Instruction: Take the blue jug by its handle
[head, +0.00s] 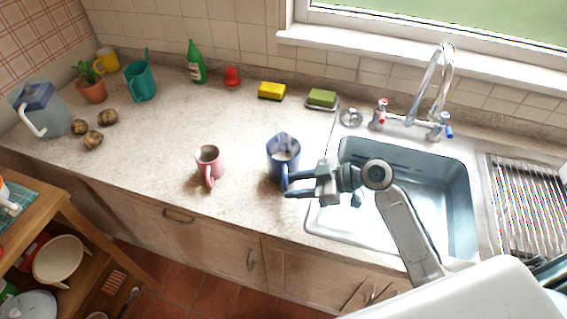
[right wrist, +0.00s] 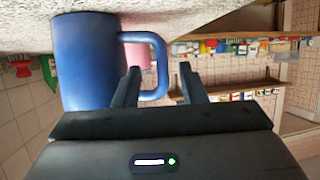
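The blue jug (head: 283,148) stands upright on the counter, just left of the sink. Its handle faces the front of the counter. My right gripper (head: 289,185) is at the handle, coming from the right. In the right wrist view, which is upside down, the jug (right wrist: 84,62) and its handle (right wrist: 161,66) show large. The outer part of the handle lies between the two open fingers of the right gripper (right wrist: 160,82), with space beside it. I cannot tell whether a finger touches it. My left gripper is not in view.
A pink mug (head: 209,162) stands left of the jug. The sink (head: 459,190) with its tap (head: 437,85) is at the right. A yellow sponge (head: 271,91) and a green sponge (head: 321,97) lie behind. The counter between the pink mug and the potatoes (head: 93,138) is clear.

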